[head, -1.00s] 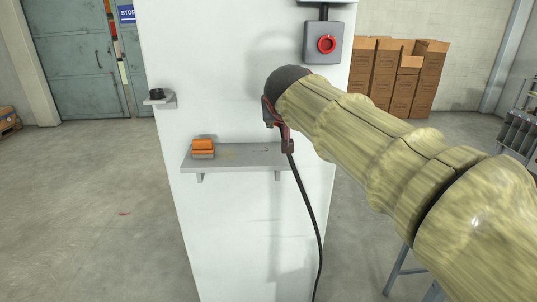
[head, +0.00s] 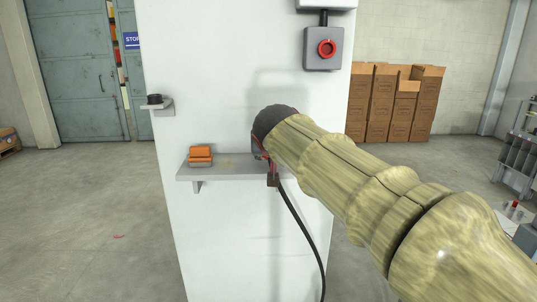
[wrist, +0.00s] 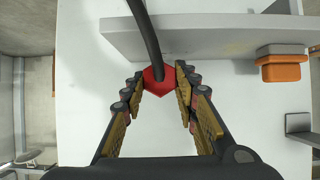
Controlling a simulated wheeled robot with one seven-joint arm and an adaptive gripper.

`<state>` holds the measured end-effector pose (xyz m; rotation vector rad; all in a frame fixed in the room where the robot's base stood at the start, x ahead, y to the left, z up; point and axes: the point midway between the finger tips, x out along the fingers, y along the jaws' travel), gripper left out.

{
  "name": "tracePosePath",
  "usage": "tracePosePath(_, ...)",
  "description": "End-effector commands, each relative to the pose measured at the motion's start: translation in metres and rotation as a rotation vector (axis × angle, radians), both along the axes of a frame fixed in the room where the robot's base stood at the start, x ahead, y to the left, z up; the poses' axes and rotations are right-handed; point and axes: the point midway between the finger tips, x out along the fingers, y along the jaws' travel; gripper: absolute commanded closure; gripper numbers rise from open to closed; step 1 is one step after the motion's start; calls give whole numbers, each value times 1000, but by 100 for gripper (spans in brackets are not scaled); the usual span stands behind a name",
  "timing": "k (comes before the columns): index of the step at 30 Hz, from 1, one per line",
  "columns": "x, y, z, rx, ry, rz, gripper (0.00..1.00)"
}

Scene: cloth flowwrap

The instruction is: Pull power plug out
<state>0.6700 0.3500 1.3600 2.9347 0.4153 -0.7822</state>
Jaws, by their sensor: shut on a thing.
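My gripper (head: 260,150) is in front of the white wall panel, near the right end of the grey shelf, and partly hidden by my arm in the head view. In the wrist view its two fingers (wrist: 160,76) are shut on the red power plug (wrist: 160,84), which sits between the fingertips. The plug's dark red lower end (head: 272,180) shows below my gripper in the head view. A black cable (head: 304,228) hangs from it. No socket shows around the plug; I cannot tell what is behind it.
The grey shelf (head: 225,170) bears an orange and grey block (head: 201,156). A small bracket (head: 160,108) with a black round thing is at the upper left. A grey switch box (head: 323,48) with a red knob is above my gripper. Cardboard boxes (head: 395,105) stand behind.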

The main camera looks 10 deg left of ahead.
Motion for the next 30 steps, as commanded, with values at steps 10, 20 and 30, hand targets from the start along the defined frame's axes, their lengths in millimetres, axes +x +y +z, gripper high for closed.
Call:
tracePosePath(10,0,0,-3,0,0,0,97)
tracePosePath(20,0,0,-12,0,0,0,97)
tracePosePath(30,0,0,-21,0,0,0,97)
